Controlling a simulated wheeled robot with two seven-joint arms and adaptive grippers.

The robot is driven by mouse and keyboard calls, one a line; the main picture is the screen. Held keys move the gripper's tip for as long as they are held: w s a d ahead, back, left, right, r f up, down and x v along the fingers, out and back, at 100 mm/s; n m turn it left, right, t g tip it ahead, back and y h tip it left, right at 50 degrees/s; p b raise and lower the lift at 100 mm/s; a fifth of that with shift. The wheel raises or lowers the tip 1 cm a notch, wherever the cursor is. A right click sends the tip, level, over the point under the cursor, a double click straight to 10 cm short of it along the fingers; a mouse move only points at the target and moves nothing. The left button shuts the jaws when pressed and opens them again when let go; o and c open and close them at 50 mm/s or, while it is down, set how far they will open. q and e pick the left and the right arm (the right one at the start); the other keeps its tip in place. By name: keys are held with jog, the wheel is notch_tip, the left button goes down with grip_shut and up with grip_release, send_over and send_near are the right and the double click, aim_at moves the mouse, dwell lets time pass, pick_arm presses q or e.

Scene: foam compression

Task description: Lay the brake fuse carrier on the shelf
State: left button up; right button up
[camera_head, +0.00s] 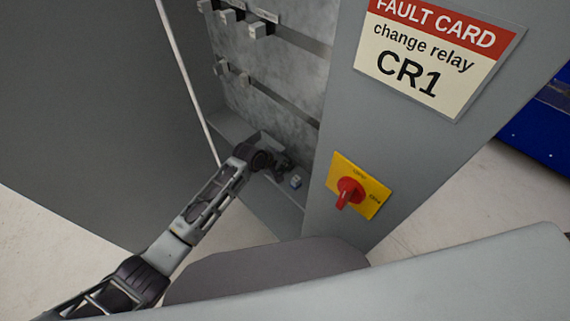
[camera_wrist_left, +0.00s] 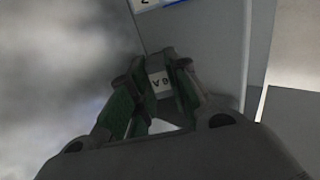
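My left gripper (camera_head: 284,166) reaches into the open grey cabinet, low down near the shelf (camera_head: 262,200) at its bottom. In the left wrist view its fingers (camera_wrist_left: 160,84) sit on both sides of a small grey block, which I take as the brake fuse carrier (camera_wrist_left: 160,82). The block shows dark lettering like "V0" on its face. The fingers look closed on it. In the head view the gripper hides the block. My right gripper is in neither view.
Rails with several grey modules (camera_head: 261,29) are above. A red rotary switch (camera_head: 349,191) is on the panel at right.

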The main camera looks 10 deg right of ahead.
pick_arm(q)
jog(key=o, duration=0.5)
jog(key=shift+a+r, duration=0.1)
jog(key=shift+v, duration=5.85)
jog(key=shift+s, duration=0.15)
